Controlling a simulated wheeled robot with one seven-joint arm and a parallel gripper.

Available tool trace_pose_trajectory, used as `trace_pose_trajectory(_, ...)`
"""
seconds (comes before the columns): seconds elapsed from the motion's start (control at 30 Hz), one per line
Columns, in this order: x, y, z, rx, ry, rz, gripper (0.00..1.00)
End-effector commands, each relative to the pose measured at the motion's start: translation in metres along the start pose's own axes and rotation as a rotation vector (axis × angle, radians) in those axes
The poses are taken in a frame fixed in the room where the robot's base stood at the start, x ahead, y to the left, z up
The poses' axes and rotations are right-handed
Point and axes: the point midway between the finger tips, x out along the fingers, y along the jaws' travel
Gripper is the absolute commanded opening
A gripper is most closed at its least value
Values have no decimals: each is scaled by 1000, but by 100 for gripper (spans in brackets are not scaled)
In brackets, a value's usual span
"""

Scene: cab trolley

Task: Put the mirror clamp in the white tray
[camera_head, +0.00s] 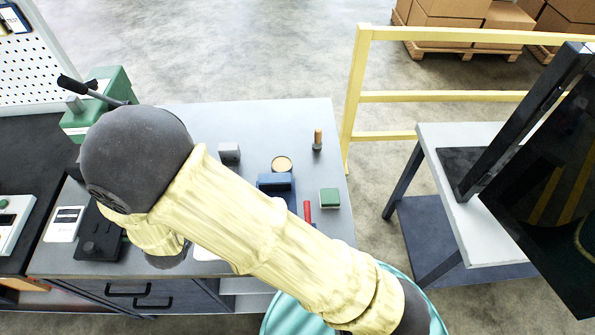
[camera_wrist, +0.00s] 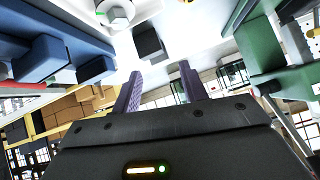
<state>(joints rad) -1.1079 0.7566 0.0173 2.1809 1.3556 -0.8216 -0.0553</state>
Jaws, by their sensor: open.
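My gripper (camera_wrist: 160,88) shows in the wrist view with its two purple fingers apart and nothing between them. In the head view my arm hides it. I cannot tell for sure which piece is the mirror clamp. A small grey block (camera_head: 229,152) stands on the grey bench top, left of a round tan disc. In the wrist view a dark block (camera_wrist: 148,42) lies beyond the fingertips, apart from them. A pale edge (camera_head: 203,253) shows under my arm near the bench front; it may be the white tray, mostly hidden.
The bench (camera_head: 190,118) also holds a blue block (camera_head: 275,181), a green box (camera_head: 329,197), a red-handled tool (camera_head: 307,212) and a wooden-handled piece (camera_head: 318,139). A green machine (camera_head: 115,85) stands at the back left. A yellow rail (camera_head: 440,96) runs behind on the right.

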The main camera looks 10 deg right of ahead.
Motion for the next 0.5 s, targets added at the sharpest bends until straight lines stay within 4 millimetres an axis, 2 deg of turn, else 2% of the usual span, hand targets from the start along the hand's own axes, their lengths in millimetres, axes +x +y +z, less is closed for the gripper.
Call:
trace_pose_trajectory(0.03, 6, 6, -21, 16, -35, -17, 43)
trace_pose_trajectory(0.17, 15, 24, -62, 15, -134, -74, 43)
trace_pose_trajectory(0.27, 17, 46, -90, 4, -202, -107, 43)
trace_pose_trajectory(0.37, 13, 75, -114, -19, -266, -130, 43)
trace_pose_trajectory(0.5, 0, 125, -140, -62, -351, -140, 43)
